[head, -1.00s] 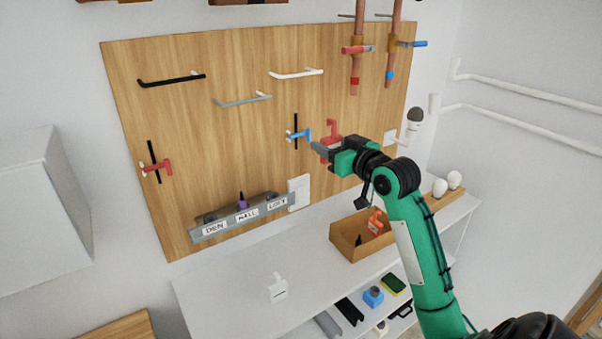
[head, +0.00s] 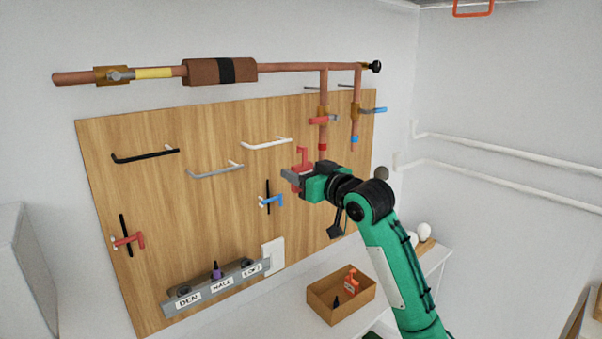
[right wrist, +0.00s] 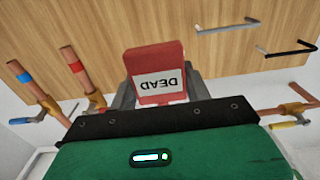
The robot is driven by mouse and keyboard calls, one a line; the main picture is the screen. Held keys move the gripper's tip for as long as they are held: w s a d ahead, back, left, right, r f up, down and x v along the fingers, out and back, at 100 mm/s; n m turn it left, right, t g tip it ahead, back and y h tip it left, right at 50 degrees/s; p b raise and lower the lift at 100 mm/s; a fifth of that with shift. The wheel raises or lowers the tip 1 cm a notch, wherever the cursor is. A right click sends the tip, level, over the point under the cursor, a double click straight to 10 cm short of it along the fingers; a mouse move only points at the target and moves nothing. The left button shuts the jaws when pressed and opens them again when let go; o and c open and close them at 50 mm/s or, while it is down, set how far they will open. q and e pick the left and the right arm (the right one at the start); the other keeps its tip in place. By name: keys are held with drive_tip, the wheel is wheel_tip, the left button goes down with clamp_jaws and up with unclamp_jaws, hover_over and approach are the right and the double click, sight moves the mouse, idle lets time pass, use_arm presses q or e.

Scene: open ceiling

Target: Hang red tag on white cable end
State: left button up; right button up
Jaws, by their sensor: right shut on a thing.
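My right gripper (head: 296,177) is shut on the red tag (head: 302,157), held in front of the wooden board. In the right wrist view the red tag (right wrist: 155,62) has a white label reading DEAD, upside down in that picture, between the fingers (right wrist: 157,95). In the head view its hooked top stands up above the fingers. The white cable end (head: 266,143) runs along the board up and left of the tag, apart from it. My left gripper is not in view.
A grey cable (head: 215,171) and a black cable (head: 146,156) sit further left on the board (head: 180,230). Copper pipes (head: 323,90) with a red-handled valve (head: 322,120) hang to the upper right. An open box (head: 325,306) stands below.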

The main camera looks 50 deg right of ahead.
drive_tip(key=shift+w+d+p, duration=0.25)
drive_tip(key=shift+w+p, duration=0.55)
drive_tip(key=shift+w, duration=1.5)
drive_tip(key=shift+w+d+p, duration=0.3)
drive_tip(key=shift+w+p, duration=0.55)
drive_tip(key=shift+w, duration=1.5)
drive_tip(key=shift+w+d+p, duration=0.25)
drive_tip(key=shift+w+p, duration=0.55)
drive_tip(key=shift+w, duration=1.5)
drive_tip(key=shift+p, duration=0.35)
drive_tip(key=shift+f+b, duration=0.4)
drive_tip(key=shift+f, duration=0.35)
drive_tip(key=o, duration=1)
drive_tip(key=shift+o, duration=0.2)
drive_tip(key=shift+s, duration=0.1)
